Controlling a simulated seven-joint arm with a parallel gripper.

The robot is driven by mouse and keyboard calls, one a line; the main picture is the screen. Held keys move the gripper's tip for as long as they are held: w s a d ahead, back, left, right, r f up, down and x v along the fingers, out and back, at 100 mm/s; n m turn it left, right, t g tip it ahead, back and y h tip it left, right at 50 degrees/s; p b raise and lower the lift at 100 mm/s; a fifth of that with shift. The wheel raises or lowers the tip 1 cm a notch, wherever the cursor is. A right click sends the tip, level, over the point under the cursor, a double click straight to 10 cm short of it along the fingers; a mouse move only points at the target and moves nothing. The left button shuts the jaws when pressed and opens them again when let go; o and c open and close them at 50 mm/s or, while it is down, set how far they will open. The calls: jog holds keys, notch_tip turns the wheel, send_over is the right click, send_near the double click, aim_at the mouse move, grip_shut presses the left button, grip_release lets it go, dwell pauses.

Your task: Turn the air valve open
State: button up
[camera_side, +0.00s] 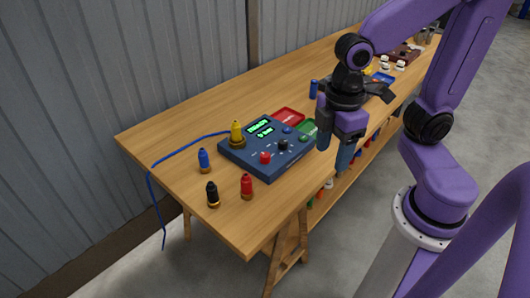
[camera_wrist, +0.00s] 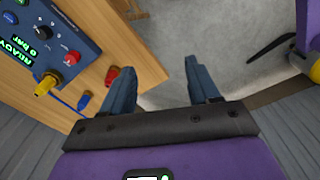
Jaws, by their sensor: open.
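A blue control box (camera_side: 262,160) sits on the wooden table, with green-lit displays (camera_side: 258,127), a red knob (camera_side: 265,157) and a black knob (camera_side: 283,145). A yellow fitting (camera_side: 236,130) stands at its left corner, by the blue hose. I cannot tell which part is the air valve. In the wrist view the box (camera_wrist: 62,22) is at the upper left, with the red knob (camera_wrist: 72,57), black knob (camera_wrist: 46,31) and yellow fitting (camera_wrist: 45,85). The display appears to read READY, 0 bar. My gripper (camera_side: 334,147) is open, empty, right of the box; its fingers (camera_wrist: 160,68) point past the table edge.
Blue (camera_side: 204,160), black (camera_side: 212,194) and red (camera_side: 246,185) small pieces stand left and front of the box. A red tray (camera_side: 289,117) lies behind it. The blue hose (camera_side: 178,147) hangs over the left edge. The table's left part (camera_side: 150,140) is mostly bare.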

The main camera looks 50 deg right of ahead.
jog(key=w+n, duration=0.1)
jog(key=w, duration=1.4)
jog(key=n, duration=0.2)
send_near(265, 155)
jog(key=shift+g, duration=0.3)
notch_tip(265, 155, down, 9)
jog(key=shift+w+f, duration=0.1)
jog(key=shift+m, duration=0.3)
jog(key=c, duration=1)
